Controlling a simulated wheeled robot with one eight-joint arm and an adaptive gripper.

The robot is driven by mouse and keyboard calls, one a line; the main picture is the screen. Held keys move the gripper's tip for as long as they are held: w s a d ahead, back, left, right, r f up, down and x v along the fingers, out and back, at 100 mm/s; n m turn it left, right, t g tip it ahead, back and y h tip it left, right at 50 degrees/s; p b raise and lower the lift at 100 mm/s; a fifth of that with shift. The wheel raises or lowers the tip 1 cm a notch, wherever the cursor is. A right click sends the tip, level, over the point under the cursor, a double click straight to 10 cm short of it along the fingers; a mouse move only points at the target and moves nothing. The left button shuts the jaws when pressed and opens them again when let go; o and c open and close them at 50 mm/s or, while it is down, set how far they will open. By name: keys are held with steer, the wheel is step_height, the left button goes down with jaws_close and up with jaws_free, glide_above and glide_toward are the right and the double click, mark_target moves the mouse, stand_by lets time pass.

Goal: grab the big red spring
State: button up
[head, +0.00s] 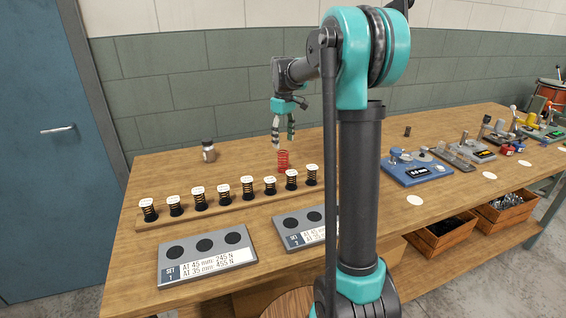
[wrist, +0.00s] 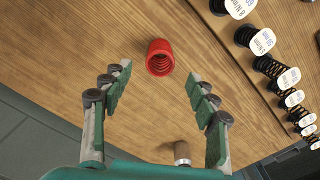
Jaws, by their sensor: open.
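The big red spring (head: 283,161) stands on the wooden bench, behind the row of black springs. It also shows in the wrist view (wrist: 160,58), upright and seen partly from above, between and a little beyond the fingertips. My gripper (head: 283,137) is open and empty, just above the spring in the head view. In the wrist view its two fingers (wrist: 157,78) are spread wide with the spring centred between their lines. The fingers appear apart from the spring.
A wooden rack (head: 230,206) holds several black springs with white labelled caps, close in front of the red spring. Two grey set plates (head: 207,258) lie nearer. A blue gauge (head: 418,170) sits to the right. Bare bench surrounds the spring's back side.

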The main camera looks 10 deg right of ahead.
mark_target(283, 155)
steer(key=shift+a+f, duration=0.1)
steer(key=shift+f, duration=3.55)
steer(key=c, duration=1.3)
